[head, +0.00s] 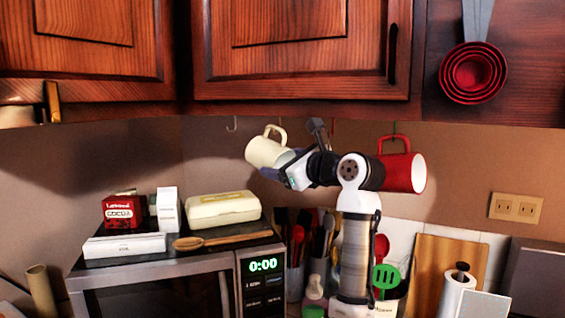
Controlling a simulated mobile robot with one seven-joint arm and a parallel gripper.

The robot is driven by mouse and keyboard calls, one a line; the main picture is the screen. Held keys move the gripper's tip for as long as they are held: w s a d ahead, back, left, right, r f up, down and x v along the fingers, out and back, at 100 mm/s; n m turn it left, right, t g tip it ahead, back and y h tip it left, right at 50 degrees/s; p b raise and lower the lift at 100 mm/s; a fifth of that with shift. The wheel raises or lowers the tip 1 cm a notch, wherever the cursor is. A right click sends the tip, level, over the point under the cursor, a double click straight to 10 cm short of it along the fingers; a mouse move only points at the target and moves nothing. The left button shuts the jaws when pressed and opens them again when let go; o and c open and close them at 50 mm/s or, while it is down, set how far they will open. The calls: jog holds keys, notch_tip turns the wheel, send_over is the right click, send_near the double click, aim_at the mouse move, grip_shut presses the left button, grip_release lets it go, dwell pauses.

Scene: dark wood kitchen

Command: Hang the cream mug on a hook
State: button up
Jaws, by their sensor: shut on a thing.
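The cream mug (266,153) is in the air below the cabinet, tilted, with its handle pointing up. My gripper (284,168) is shut on the mug at its lower right side; the fingers are partly hidden behind it. A bare hook (232,124) hangs under the cabinet, up and to the left of the mug. The mug's handle is apart from this hook in the picture; the depth between them is hard to tell. A red mug (403,170) hangs by its handle from another hook (394,137) to the right, partly behind my arm.
The cabinet (300,97) has its lower edge just above the mug. Below stands a microwave (160,285) with a cream box (223,209), a wooden spoon (222,240) and a cocoa box (122,211) on top. Utensils, including a green spatula (386,278), crowd around my arm.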

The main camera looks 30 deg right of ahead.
dwell(0.3)
jog(key=o, duration=1.3)
jog(key=shift+c, duration=0.2)
jog(key=s+d+r+b, duration=0.1)
jog(key=s+b, duration=0.4)
jog(key=s, duration=0.8)
jog(key=shift+s+d, duration=0.3)
jog(key=shift+s, duration=0.1)
